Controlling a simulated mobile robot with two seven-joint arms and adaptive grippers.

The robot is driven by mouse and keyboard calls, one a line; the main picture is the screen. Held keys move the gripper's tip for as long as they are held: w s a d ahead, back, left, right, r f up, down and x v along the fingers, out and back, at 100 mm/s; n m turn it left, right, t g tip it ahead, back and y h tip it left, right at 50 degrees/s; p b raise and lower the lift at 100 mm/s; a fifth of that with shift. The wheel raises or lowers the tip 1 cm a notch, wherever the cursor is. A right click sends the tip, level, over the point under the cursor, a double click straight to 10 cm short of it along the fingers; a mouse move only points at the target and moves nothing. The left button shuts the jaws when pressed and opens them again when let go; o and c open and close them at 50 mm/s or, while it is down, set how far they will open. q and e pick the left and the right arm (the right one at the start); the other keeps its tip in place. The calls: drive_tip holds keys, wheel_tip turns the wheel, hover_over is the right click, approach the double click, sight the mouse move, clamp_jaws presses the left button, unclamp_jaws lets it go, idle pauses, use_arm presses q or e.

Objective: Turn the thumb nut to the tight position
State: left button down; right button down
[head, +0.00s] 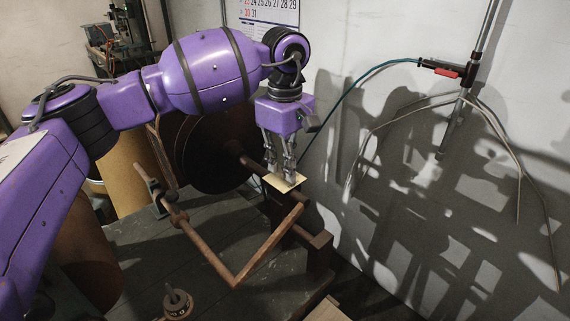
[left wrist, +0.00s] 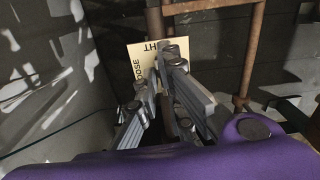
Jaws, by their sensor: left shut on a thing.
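A pale yellow label card (head: 284,186) lies at the rusty frame near the right edge of the workbench. In the left wrist view the card (left wrist: 146,55) shows parts of two words, "OOSE" and "HT". My left gripper (head: 279,170) points down onto the card from above. Its fingers (left wrist: 158,75) are closed in over the card's edge in the left wrist view. The thumb nut is hidden between and behind the fingers, so its angle cannot be read. My right gripper is not in view.
A rusty crank bar (head: 236,270) reaches across the bench (head: 150,260) in front of the frame. A large dark reel (head: 200,155) stands behind. A small round fitting (head: 177,303) sits at the front. A thin-legged stand (head: 470,90) is at right.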

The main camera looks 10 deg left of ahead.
use_arm(q)
drive_tip(key=shift+r+m, duration=0.15)
drive_tip(key=shift+m, duration=0.35)
drive_tip(key=c, duration=1.9)
unclamp_jaws()
drive_tip(key=shift+o, duration=0.2)
wheel_tip(320, 180, up, 12)
